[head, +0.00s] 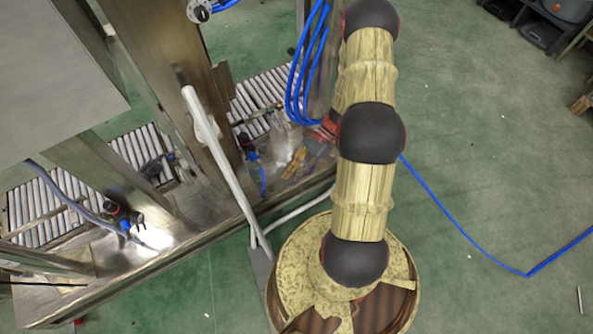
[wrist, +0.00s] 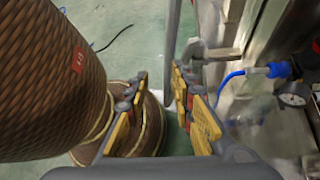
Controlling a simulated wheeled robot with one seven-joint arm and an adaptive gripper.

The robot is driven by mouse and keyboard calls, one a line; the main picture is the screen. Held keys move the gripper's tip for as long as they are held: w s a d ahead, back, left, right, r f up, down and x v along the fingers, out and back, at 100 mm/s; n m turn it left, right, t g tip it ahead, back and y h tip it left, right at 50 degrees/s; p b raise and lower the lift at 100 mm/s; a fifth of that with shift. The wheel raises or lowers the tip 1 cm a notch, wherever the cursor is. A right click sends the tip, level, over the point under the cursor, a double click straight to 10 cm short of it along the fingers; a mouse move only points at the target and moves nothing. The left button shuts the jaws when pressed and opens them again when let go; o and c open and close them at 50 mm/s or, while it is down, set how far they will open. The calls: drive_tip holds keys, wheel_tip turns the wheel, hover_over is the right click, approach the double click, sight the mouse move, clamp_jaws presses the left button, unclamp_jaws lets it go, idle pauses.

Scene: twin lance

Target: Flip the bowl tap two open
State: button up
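Two dark fittings with blue parts stand on the metal frame in the head view, one at the lower left (head: 122,217) and one nearer the middle (head: 247,145). Which one carries bowl tap two I cannot tell, and no tap lever is clear. In the wrist view a blue fitting (wrist: 278,70) with a blue hose and a round gauge (wrist: 293,98) sits at the right. My gripper (wrist: 158,78) is open, with nothing between its yellow-and-grey fingers. The fitting is to the right of the right finger, apart from it. In the head view my arm partly hides the gripper.
A pale upright pole (head: 222,155) stands beside the frame; a grey pole (wrist: 172,40) shows beyond the fingers in the wrist view. Looped blue hoses (head: 305,70) hang near my arm. Roller conveyors (head: 125,150) lie behind the frame. Green floor (head: 480,190) is mostly free at the right.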

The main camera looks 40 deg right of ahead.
drive_tip(key=shift+s+d+r+n+g+h, duration=0.1)
drive_tip(key=shift+r+n+g+h, duration=0.1)
drive_tip(key=shift+r+n, duration=0.35)
drive_tip(key=shift+s+d+r+n+g+h, duration=0.1)
drive_tip(key=shift+r+n+h, duration=0.15)
drive_tip(key=shift+r, duration=0.55)
